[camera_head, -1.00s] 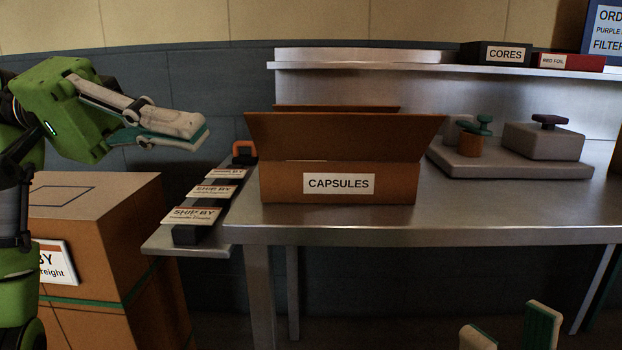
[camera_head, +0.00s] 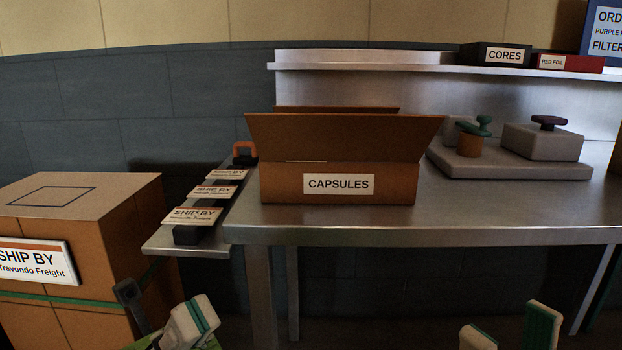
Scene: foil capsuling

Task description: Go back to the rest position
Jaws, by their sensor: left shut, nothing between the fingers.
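My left gripper (camera_head: 203,314) is low at the bottom of the picture, in front of the table's left leg and right of the large carton. Its fingers are shut with nothing between them. My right gripper (camera_head: 511,333) is at the bottom right, below the table's front edge. Its two pale fingertips with green pads stand apart, so it is open, and no object shows between them. The rest of the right gripper is cut off by the lower picture edge.
A carton (camera_head: 120,225) with a "SHIP BY" label stands at left. A side shelf (camera_head: 205,251) holds several "SHIP BY" cards. The open "CAPSULES" box (camera_head: 285,185) stands on the metal table (camera_head: 480,220). A grey press-like fixture (camera_head: 500,165) is behind it at right.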

